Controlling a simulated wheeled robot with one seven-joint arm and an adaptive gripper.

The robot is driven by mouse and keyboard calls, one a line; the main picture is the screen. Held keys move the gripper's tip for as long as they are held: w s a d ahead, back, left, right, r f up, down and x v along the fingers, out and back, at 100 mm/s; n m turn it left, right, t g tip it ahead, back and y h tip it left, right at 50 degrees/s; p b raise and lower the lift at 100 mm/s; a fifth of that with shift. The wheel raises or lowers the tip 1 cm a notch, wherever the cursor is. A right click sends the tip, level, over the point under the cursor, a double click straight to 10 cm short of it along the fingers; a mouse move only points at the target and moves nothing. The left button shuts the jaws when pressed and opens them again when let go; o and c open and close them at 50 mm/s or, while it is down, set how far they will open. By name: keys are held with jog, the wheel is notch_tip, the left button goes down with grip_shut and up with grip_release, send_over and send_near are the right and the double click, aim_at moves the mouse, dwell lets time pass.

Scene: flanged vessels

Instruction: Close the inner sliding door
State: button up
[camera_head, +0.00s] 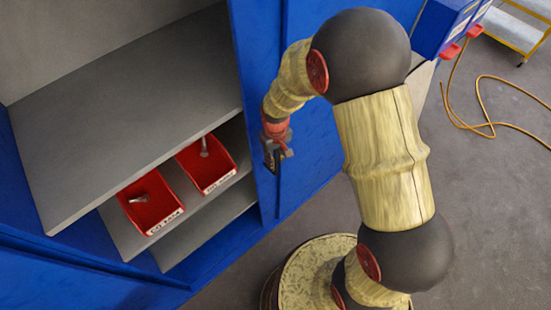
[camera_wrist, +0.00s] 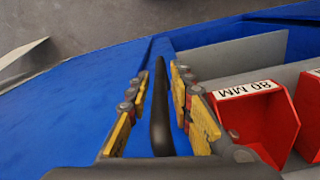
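The blue sliding door panel (camera_head: 262,75) stands at the right of the open cabinet in the head view. Its vertical edge is beside the shelf opening. My gripper (camera_head: 275,155) is in front of this panel, at its lower part. In the wrist view a dark bar-shaped handle (camera_wrist: 160,115) runs lengthwise between the two yellow-and-grey fingers of my gripper (camera_wrist: 159,72). A narrow blue gap shows on each side of the handle, so the fingers are around it without visible grip. The handle is mostly hidden by the gripper in the head view.
Grey shelves (camera_head: 130,110) fill the open cabinet. Two red bins, one at the left (camera_head: 152,205) and one at the right (camera_head: 207,165), hold metal parts on a lower shelf. An orange hose (camera_head: 485,132) lies on the floor at right. A yellow-framed cart (camera_head: 515,30) stands beyond.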

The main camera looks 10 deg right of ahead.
grip_shut()
dwell(0.6)
